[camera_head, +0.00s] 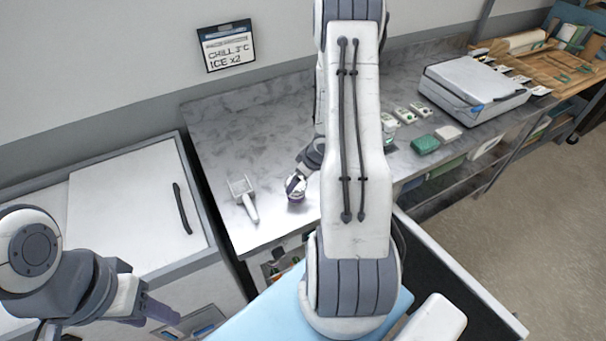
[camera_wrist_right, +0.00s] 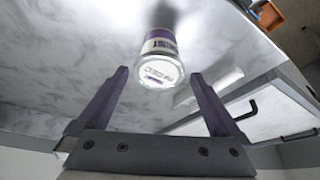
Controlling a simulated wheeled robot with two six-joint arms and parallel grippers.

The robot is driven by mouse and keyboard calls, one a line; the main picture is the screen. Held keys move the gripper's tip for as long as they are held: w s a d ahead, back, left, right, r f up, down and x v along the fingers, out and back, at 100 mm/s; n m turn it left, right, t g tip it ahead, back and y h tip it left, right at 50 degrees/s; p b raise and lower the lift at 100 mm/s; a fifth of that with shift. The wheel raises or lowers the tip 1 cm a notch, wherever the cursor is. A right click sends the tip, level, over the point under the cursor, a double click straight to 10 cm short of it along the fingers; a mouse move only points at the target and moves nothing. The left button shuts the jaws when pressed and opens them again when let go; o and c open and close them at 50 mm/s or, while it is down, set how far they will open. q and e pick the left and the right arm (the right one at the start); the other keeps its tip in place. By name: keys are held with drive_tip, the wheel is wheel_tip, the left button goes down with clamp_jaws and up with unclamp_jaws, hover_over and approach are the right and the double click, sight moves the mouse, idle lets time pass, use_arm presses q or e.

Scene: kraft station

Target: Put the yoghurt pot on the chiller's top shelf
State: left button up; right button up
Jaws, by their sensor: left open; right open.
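The yoghurt pot (camera_wrist_right: 160,62), with a pale lid and a purple and white label, stands on the grey counter. In the right wrist view my right gripper (camera_wrist_right: 158,82) is open, its fingers to either side of the lid end, with gaps. In the head view a small purple and white shape near the right wrist looks like the pot (camera_head: 296,196), partly covered. My left gripper (camera_head: 160,311) is open and empty, low at the left, away from the pot. A white cabinet with a dark handle, probably the chiller (camera_head: 125,205), stands at the left; no shelf inside it shows.
A wall sign (camera_head: 226,46) reads CHILL 3°C, ICE x2. A white box (camera_head: 474,83), a green block (camera_head: 425,144) and small packs stand further right. My right arm hides the counter's middle.

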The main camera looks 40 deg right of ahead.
drive_tip(key=shift+p+v, duration=0.4)
drive_tip(key=shift+v, duration=1.35)
